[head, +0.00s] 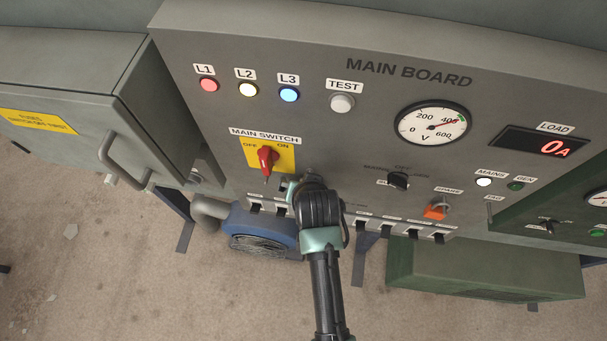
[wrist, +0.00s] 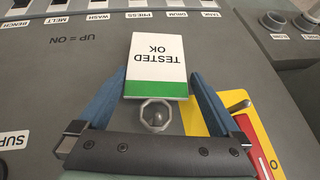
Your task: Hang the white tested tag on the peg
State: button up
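The white tag (wrist: 157,62) with a green band reads "TESTED OK", upside down in the wrist view. A pale octagonal loop (wrist: 143,117) sits at the tag's green end. In the head view my arm hides the tag, and my gripper's fingers are hard to make out.
The red main switch handle (head: 268,159) on its yellow plate (wrist: 262,135) is close beside my gripper. A row of black breaker switches (head: 387,229) runs along the board's lower edge.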

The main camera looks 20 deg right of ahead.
jog(key=shift+s+r, duration=0.1)
jog(key=b+v, duration=0.2)
jog(key=v, duration=1)
jog(key=shift+s+r, duration=0.15)
jog(key=shift+r, duration=0.15)
